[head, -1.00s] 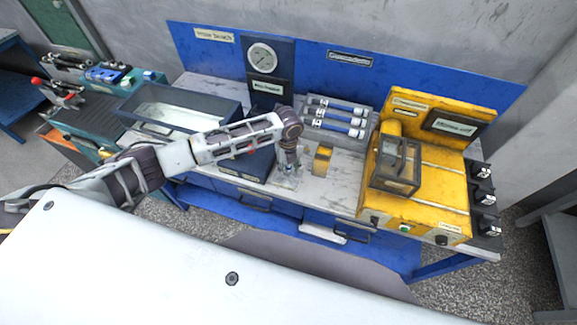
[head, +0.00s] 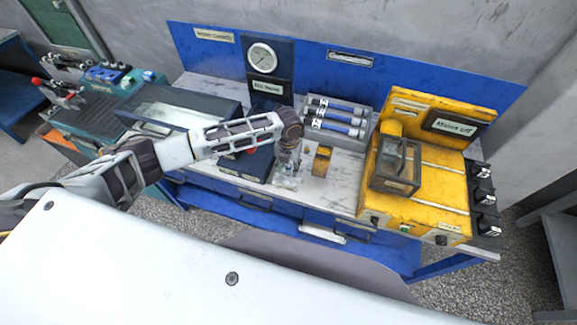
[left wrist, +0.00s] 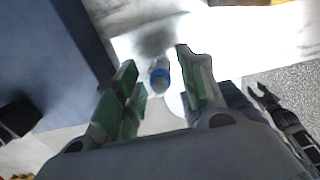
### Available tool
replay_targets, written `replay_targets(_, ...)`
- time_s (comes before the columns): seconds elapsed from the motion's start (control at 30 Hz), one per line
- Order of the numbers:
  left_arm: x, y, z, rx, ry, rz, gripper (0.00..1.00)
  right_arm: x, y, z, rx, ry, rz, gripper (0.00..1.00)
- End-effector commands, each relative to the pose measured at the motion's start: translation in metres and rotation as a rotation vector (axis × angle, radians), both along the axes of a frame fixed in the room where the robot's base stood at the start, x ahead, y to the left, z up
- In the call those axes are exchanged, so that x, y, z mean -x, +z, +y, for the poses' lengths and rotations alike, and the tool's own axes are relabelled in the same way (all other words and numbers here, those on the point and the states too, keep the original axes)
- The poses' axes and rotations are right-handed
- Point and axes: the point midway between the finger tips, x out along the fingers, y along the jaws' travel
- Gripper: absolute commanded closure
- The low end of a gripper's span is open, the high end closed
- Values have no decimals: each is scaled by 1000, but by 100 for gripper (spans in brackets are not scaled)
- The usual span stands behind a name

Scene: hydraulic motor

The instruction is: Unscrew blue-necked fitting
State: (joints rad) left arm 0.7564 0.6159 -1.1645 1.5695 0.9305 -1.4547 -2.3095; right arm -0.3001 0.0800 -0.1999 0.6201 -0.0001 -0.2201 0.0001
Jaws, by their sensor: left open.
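My left gripper (head: 288,178) points down over the front of the bench, right of the dark blue box (head: 246,165). In the left wrist view its two green-padded fingers (left wrist: 158,82) are apart. A small fitting with a blue neck and a pale top (left wrist: 160,77) shows in the gap between the fingers. I cannot tell whether either finger touches it. In the head view the fitting is too small and hidden by the gripper to make out. A dark, gripper-like shape (left wrist: 272,103) at the right of the left wrist view may be my right gripper; its opening is unclear.
A grey rack with several tubes (head: 336,118) stands behind right of the gripper. A yellow machine (head: 425,195) fills the bench's right side. A gauge panel (head: 263,60) and a glass-topped case (head: 180,108) stand behind and left.

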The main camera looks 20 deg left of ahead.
Motion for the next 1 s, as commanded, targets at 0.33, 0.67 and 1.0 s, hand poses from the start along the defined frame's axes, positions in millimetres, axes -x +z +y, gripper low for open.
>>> replay_targets(0.33, 0, 0, 0, 0, -13, 0, 60, 0, 0, 0, 0, 0, 0, 60)
replay_targets(0.67, 0, 0, 0, 0, -12, 0, 69, 0, 0, 0, 0, 0, 0, 60)
replay_targets(1.0, 0, 0, 0, 0, -9, 0, 100, 0, 0, 0, 0, 0, 0, 60)
